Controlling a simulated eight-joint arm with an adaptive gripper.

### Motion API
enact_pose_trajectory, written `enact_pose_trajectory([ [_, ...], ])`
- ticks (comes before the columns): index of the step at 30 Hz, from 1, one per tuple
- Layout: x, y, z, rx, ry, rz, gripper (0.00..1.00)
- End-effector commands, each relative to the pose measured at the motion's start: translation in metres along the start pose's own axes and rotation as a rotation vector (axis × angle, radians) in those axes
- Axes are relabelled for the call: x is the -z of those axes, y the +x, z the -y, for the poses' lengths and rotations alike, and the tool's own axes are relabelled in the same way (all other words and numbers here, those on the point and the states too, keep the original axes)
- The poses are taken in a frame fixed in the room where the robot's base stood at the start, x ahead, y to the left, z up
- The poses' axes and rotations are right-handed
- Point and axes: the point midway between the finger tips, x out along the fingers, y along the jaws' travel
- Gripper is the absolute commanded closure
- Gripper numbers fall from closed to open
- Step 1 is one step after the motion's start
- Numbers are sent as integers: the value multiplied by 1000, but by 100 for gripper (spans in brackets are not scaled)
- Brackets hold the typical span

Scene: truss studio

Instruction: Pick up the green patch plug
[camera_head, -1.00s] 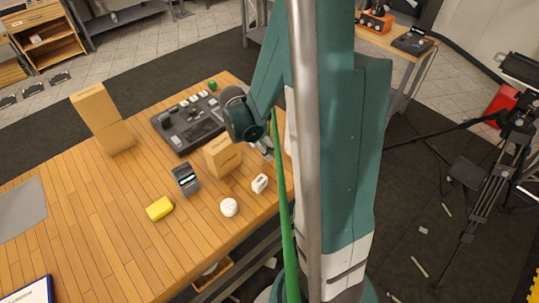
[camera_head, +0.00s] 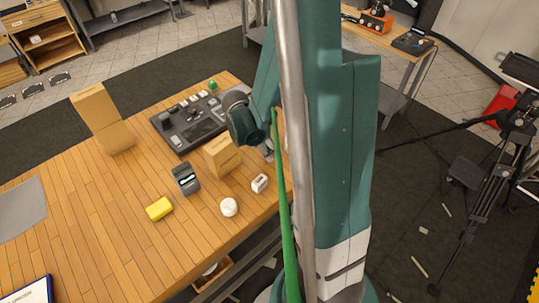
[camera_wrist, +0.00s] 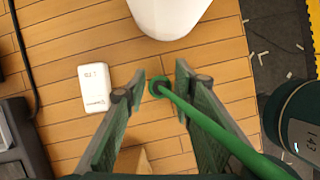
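My gripper (camera_wrist: 157,90) is open, with one finger to each side of the plug and a gap on both sides. I cannot tell how far above the plug the fingertips are. In the head view the green cable (camera_head: 282,200) runs down in front of my arm; the plug itself is hidden there behind my arm and wrist.
In the wrist view a white cup-like object (camera_wrist: 168,14) stands just beyond the plug, and a white labelled block (camera_wrist: 95,88) lies to the left. A cardboard box (camera_head: 221,157) and a dark console (camera_head: 190,122) are near my wrist.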

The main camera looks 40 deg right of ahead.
Motion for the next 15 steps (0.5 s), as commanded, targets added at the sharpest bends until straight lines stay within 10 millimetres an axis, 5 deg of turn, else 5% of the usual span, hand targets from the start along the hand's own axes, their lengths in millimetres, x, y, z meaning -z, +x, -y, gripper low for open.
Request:
enact_pose_trajectory([
  [5,0,0,0,0,0,0,97],
  [15,0,-1,0,0,0,0,97],
])
